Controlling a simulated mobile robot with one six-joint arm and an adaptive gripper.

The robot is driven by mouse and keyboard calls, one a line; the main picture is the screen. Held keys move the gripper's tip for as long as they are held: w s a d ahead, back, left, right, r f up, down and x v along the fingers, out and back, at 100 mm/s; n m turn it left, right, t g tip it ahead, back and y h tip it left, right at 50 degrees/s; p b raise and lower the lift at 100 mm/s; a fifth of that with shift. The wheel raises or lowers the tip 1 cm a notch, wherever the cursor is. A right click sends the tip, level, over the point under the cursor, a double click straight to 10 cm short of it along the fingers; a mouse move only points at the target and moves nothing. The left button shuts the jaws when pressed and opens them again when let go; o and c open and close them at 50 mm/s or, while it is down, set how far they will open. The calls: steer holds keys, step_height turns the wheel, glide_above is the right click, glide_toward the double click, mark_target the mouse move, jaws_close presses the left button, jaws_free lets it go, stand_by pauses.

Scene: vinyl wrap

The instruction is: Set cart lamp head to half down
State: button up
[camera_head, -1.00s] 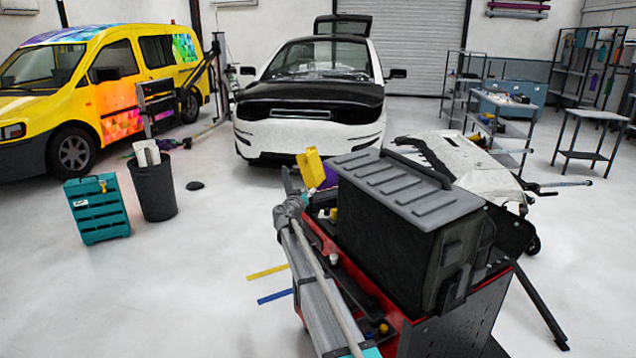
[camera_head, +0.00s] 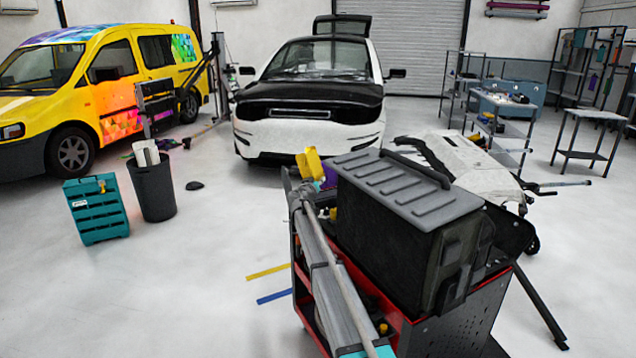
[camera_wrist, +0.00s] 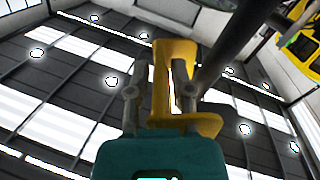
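The yellow lamp head (camera_head: 312,163) stands tilted at the far left end of the red tool cart (camera_head: 405,328), beside the big dark case. In the wrist view the yellow lamp head (camera_wrist: 176,52) rises beyond my gripper (camera_wrist: 158,90), with a slotted upright part and a lower ledge. My two grey fingers stand apart above the teal gripper body. Part of the yellow shows between them and part is behind the right finger. I cannot tell whether a finger touches it. In the head view my arm reaches along the cart's left side, and the fingertips are hard to make out.
A large dark case (camera_head: 400,225) with a grey ribbed lid covers most of the cart top. A white bumper part (camera_head: 460,160) is behind it. A teal crate (camera_head: 97,210) and a black bin (camera_head: 153,185) stand on the left.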

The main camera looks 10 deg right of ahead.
jaws_close()
steer(key=shift+a, duration=0.1)
